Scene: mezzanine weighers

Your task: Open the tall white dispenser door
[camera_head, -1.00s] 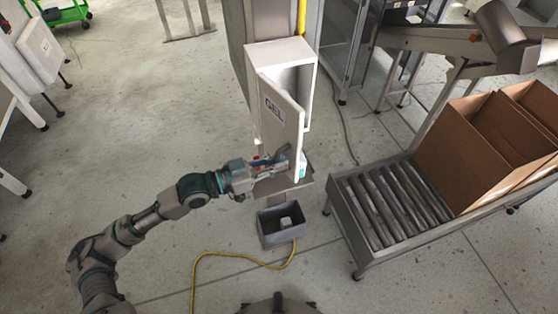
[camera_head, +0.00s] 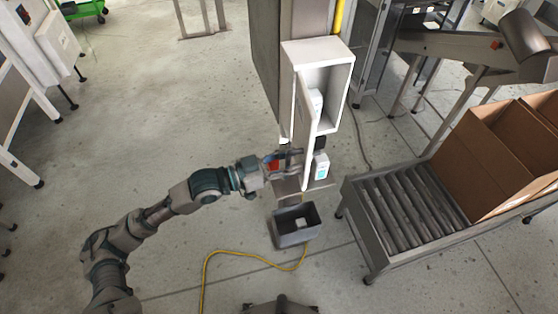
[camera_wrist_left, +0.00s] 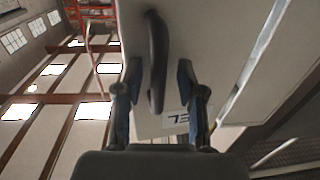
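The tall white dispenser (camera_head: 344,72) is mounted on a grey column. Its door (camera_head: 304,110) stands ajar, swung out toward me and seen nearly edge-on, and part of the inside shows. My left gripper (camera_head: 296,158) is at the lower part of the door, on its outer face. In the left wrist view, the dark curved door handle (camera_wrist_left: 156,62) lies between the fingers of my left gripper (camera_wrist_left: 158,92). The fingers are apart, with gaps to the handle on both sides. My right gripper is not in view.
A small shelf (camera_head: 318,187) with a white bottle (camera_head: 321,166) is below the dispenser. A grey bin (camera_head: 280,232) stands on the floor under it, near a yellow cable (camera_head: 243,256). A roller conveyor (camera_head: 402,212) with cardboard boxes (camera_head: 493,165) is at the right.

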